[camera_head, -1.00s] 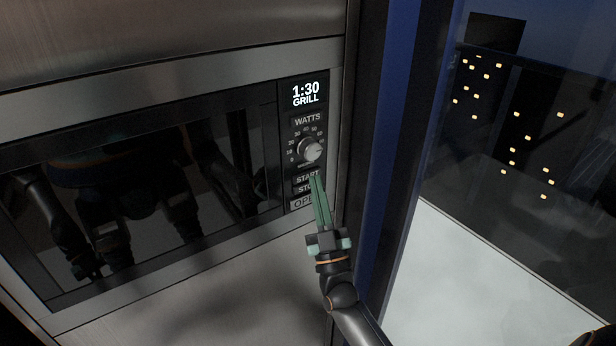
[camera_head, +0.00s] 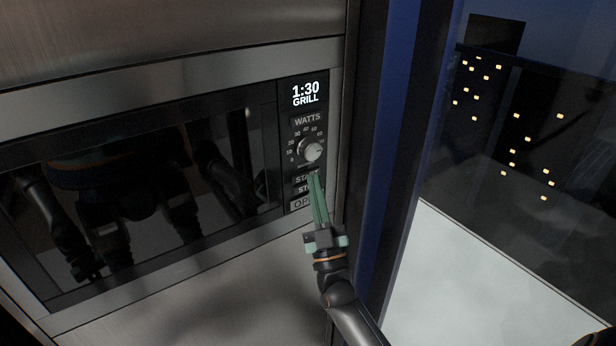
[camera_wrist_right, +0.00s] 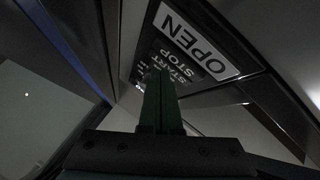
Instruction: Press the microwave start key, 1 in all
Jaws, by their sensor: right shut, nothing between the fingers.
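The microwave (camera_head: 130,195) is built into a steel front, with a dark glass door and a narrow control panel at its right. The start key (camera_head: 301,180) is on that panel below the dial, above the STOP and OPEN keys. My right gripper (camera_head: 313,176) is shut and empty, its green fingers pointing up at the start key and covering its right part. In the right wrist view the fingertips (camera_wrist_right: 155,75) lie over or close to the START lettering (camera_wrist_right: 157,66); whether they touch is unclear. My left gripper shows only as a possible dark reflection in the door.
The display (camera_head: 305,94) reads 1:30 GRILL. The dial (camera_head: 312,151) sits just above the fingertips. The OPEN key (camera_head: 299,204) is close below STOP. A dark blue post and glass (camera_head: 400,150) stand close at the right.

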